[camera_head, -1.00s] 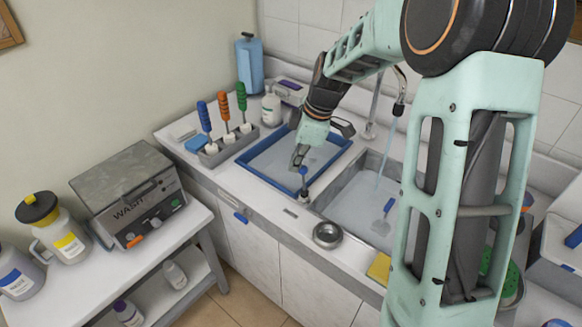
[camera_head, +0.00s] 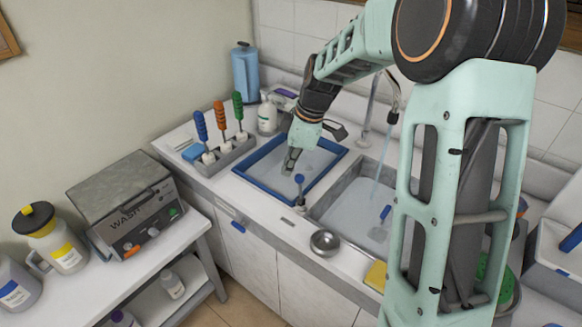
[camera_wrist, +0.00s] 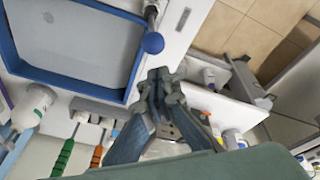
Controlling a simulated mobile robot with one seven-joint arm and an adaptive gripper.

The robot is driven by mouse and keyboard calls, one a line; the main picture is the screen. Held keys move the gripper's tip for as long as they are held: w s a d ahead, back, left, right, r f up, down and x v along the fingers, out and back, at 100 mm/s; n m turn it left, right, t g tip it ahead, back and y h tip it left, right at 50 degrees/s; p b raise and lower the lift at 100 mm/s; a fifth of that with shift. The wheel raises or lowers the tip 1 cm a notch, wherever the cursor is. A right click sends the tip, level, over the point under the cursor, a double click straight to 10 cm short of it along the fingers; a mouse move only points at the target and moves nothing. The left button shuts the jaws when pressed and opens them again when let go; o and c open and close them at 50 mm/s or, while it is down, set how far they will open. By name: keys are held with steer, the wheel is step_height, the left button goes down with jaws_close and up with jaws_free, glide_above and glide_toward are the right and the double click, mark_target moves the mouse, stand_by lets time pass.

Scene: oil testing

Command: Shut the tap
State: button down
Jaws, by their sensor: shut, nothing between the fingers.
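The tap's spout (camera_head: 391,115) with its black tip hangs over the sink, and a pale stream of water (camera_head: 378,172) runs from it into the sink (camera_head: 335,200). A lever with a blue ball knob (camera_head: 299,178) stands upright at the sink's front-left corner. The knob also shows in the wrist view (camera_wrist: 153,42). My gripper (camera_head: 290,162) is shut and empty, just behind and left of the knob, over the blue-rimmed tray's right part. In the wrist view my fingertips (camera_wrist: 160,76) appear below the knob, with a gap between them.
The blue-rimmed tray (camera_head: 254,188) lies left of the sink. A brush rack (camera_head: 232,152) with several coloured brushes stands farther left. A metal bowl (camera_head: 325,242) sits on the front counter, and a yellow sponge (camera_head: 376,275) lies right of it.

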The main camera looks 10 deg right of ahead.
step_height(320, 180, up, 9)
steer(key=w+d+b, duration=0.1)
steer(key=shift+w+d, duration=0.25)
steer(key=shift+d, duration=0.05)
